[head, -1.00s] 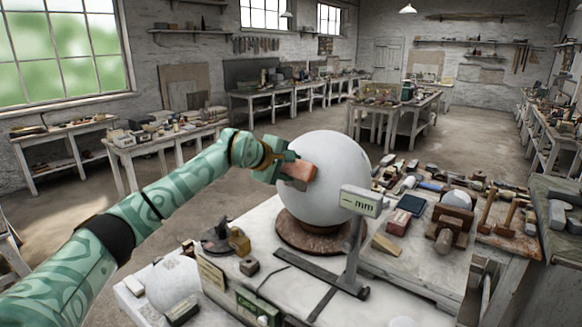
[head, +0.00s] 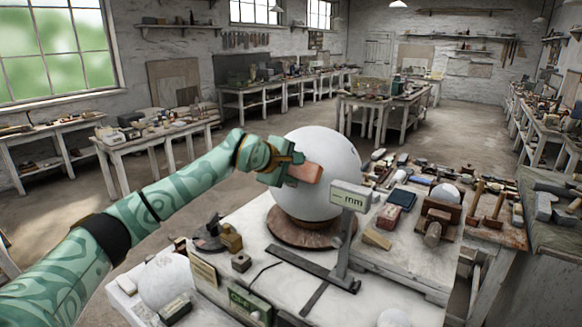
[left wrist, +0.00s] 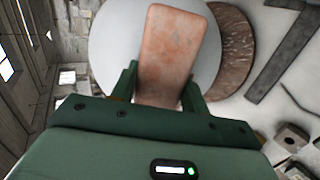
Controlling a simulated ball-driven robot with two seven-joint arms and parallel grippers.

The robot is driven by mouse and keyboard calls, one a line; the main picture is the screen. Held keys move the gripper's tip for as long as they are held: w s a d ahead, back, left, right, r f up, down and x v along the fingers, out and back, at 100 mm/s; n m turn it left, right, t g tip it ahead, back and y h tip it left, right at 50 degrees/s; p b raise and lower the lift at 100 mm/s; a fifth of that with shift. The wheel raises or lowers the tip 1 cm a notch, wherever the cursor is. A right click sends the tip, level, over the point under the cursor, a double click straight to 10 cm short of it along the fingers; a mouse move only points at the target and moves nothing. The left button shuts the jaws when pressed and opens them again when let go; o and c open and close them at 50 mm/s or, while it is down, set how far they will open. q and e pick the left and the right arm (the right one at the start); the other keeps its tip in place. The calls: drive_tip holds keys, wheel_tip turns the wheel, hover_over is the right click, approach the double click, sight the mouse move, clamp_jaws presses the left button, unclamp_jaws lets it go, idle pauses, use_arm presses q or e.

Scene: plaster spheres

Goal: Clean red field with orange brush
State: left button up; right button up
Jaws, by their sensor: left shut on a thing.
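My left gripper (head: 283,166) is shut on an orange-brown block (head: 305,172), which is the orange brush as far as I can tell. The block also shows between the green fingers in the left wrist view (left wrist: 168,50). It lies in front of the left-middle part of a large white plaster sphere (head: 330,190); I cannot tell whether it touches. The sphere rests on a round reddish-brown base (head: 285,232). I see no red field on the sphere's visible surface; the block and gripper hide part of it. My right gripper is not in view.
A stand with an "mm" sign (head: 350,196) rises close in front of the sphere's right side. Small blocks (head: 231,240) and a smaller white sphere (head: 168,280) lie at the front left. Mallets, boxes and a clamped ball (head: 445,193) crowd the right side.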

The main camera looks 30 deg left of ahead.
use_arm(q)
drive_tip(key=shift+a, duration=0.1)
drive_tip(key=shift+w+a+r+p, duration=0.15)
drive_tip(key=shift+a+p, duration=0.25)
drive_tip(key=shift+a, duration=1.75)
drive_tip(key=shift+d, duration=2.25)
drive_tip(key=shift+s+a, duration=0.1)
drive_tip(key=shift+s, duration=0.1)
drive_tip(key=shift+s+a+r+p, duration=0.15)
drive_tip(key=shift+s+a+p, duration=0.15)
drive_tip(key=shift+a, duration=0.25)
drive_tip(key=shift+s+a+r+p, duration=0.15)
drive_tip(key=shift+s+a, duration=0.1)
drive_tip(key=shift+a, duration=0.3)
drive_tip(key=shift+w+d+f, duration=0.1)
drive_tip(key=shift+w, duration=0.1)
